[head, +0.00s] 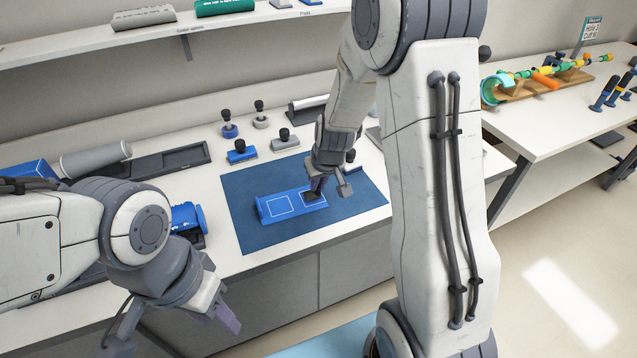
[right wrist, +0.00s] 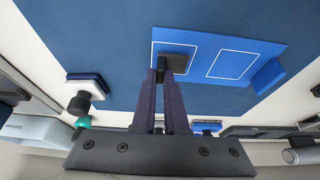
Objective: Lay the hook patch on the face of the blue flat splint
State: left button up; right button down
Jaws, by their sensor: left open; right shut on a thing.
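The blue flat splint (head: 270,212) lies on a dark blue mat, with white outlined rectangles on its face; it also shows in the right wrist view (right wrist: 233,62). My right gripper (head: 325,190) is shut on the dark hook patch (right wrist: 178,62), over the outline at the splint's right end in the head view. In the right wrist view the patch lies within that outline. Whether it touches the face I cannot tell. The fingers hide part of it. My left gripper (head: 172,328) is open and empty, in front of the bench at the lower left.
The dark blue mat (head: 245,236) has free room around the splint. Several blue and grey knobbed blocks (head: 241,152) stand behind it. A dark tray (head: 160,164) and grey roll (head: 95,158) lie at the left. A shelf (head: 220,27) runs above. A second table (head: 545,120) stands at the right.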

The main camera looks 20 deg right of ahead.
jog(key=shift+f+b, duration=0.35)
dwell(0.3)
jog(key=c, duration=0.9)
grip_release()
jog(key=o, duration=0.3)
jog(key=shift+o, duration=0.2)
jog(key=shift+r, duration=0.15)
jog(key=p+v, duration=0.4)
jog(key=v, duration=0.3)
